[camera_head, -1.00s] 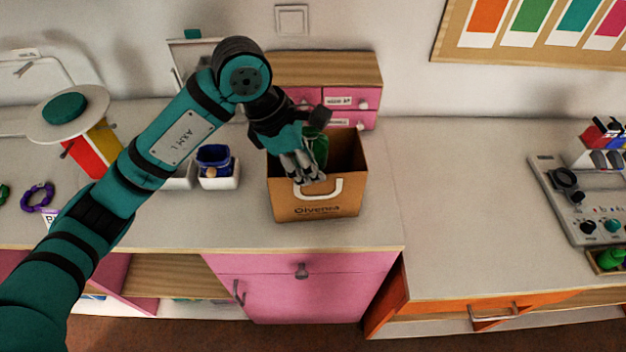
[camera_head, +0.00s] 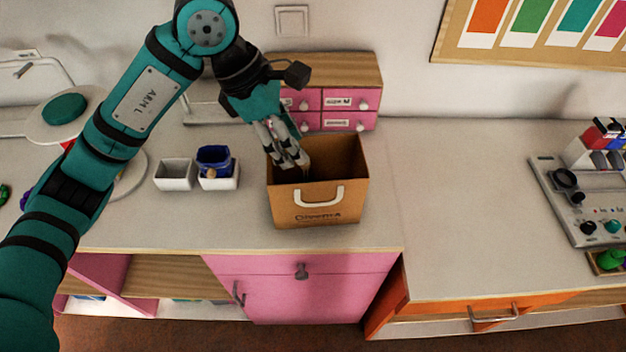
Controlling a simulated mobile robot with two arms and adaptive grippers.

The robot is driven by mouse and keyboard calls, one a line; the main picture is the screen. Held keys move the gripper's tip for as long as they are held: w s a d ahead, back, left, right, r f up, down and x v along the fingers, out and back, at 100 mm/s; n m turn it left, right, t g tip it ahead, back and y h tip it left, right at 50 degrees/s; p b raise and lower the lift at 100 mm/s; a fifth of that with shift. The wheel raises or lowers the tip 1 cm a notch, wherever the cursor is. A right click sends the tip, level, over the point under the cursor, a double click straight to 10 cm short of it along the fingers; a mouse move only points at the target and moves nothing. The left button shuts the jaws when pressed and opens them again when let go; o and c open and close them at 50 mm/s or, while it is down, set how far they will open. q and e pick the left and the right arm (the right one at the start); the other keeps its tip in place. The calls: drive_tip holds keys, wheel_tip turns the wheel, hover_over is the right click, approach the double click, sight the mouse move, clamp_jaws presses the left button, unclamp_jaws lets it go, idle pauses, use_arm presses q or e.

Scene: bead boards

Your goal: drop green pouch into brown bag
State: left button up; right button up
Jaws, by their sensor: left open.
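The brown bag (camera_head: 315,205) stands upright and open at the top on the counter, with a white handle on its front. My left gripper (camera_head: 291,163) is open and empty, with its fingertips at the bag's back left rim. I cannot tell whether the fingers touch the bag. The green pouch does not show now; the bag's dark inside is only partly visible, and the bag's front wall hides its bottom. My right gripper is not in view.
A small pink drawer cabinet (camera_head: 350,102) stands behind the bag. A white box (camera_head: 174,175) and a white box with a blue item (camera_head: 214,160) stand to its left. A grey console (camera_head: 585,205) is at the far right. The counter between bag and console is clear.

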use_arm(q)
drive_tip(key=shift+v, duration=2.4)
